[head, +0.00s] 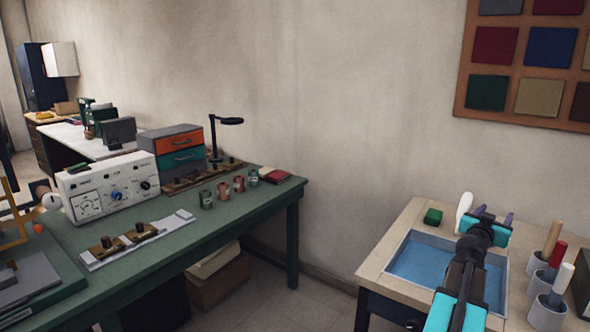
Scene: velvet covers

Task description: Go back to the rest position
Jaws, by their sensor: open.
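My gripper (493,214) is at the lower right of the head view, at the end of my black and teal arm. It appears over the far part of a blue-lined tray (398,278) set in a pale wooden table (375,262). Its jaws are open, with two dark fingertips apart and nothing seen between them. A white rounded thing (464,207) shows just left of the jaws; I cannot tell whether it touches them. My arm hides part of the tray.
Grey cups with wooden, red and white-handled tools (548,310) stand close on the right. A green workbench (165,257) with instruments and several small cans is at left. Floor (325,302) shows between the tables.

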